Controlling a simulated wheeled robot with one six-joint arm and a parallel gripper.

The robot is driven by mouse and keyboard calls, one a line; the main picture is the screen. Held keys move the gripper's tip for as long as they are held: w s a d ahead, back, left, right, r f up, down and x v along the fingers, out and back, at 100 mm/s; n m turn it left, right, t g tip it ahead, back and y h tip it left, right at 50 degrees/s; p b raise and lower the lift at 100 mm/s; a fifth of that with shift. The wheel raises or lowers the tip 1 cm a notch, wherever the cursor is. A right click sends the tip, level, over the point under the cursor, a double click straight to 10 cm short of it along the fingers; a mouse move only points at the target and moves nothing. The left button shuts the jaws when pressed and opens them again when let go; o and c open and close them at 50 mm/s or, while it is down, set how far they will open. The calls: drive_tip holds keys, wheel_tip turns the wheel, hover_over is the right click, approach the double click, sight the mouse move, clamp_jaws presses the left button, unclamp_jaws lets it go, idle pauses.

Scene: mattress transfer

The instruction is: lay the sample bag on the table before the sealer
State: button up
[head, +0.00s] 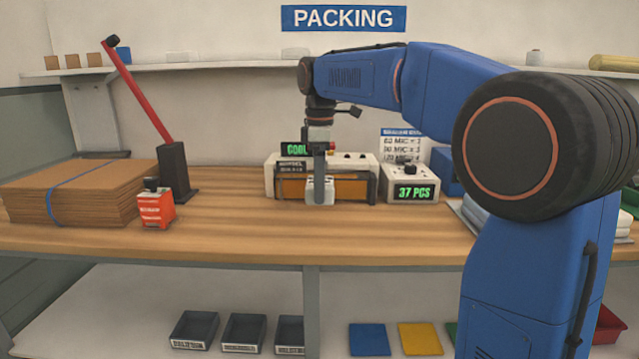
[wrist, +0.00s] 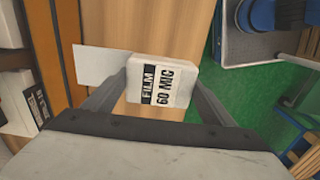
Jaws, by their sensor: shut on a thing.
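The sample bag (wrist: 163,80) is white, with a black-and-white label reading "FILM 60 MIC". A flat pale flap (wrist: 100,63) extends from its left side in the wrist view. My gripper (wrist: 150,92) is shut on the bag, one finger on each side. In the head view, my gripper (head: 320,192) points straight down with the white bag (head: 313,190) at its tips, in front of the sealer (head: 350,188). The sealer is a pale machine with an orange front and a green display reading "COOL", partly hidden by my gripper. I cannot tell whether the bag touches the table (head: 240,225).
A counter box (head: 410,185) reading "37 PCS" stands right of the sealer. At left are a cardboard stack (head: 85,192), a red box (head: 156,208) and a red-handled lever (head: 140,95). The table's front edge drops to a lower shelf with trays. The middle-left tabletop is clear.

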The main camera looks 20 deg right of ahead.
drive_tip(key=shift+f, duration=0.15)
drive_tip(key=shift+f, duration=4.3)
drive_tip(key=shift+f, duration=0.7)
drive_tip(key=o, duration=1.2)
drive_tip(key=shift+r, duration=0.1)
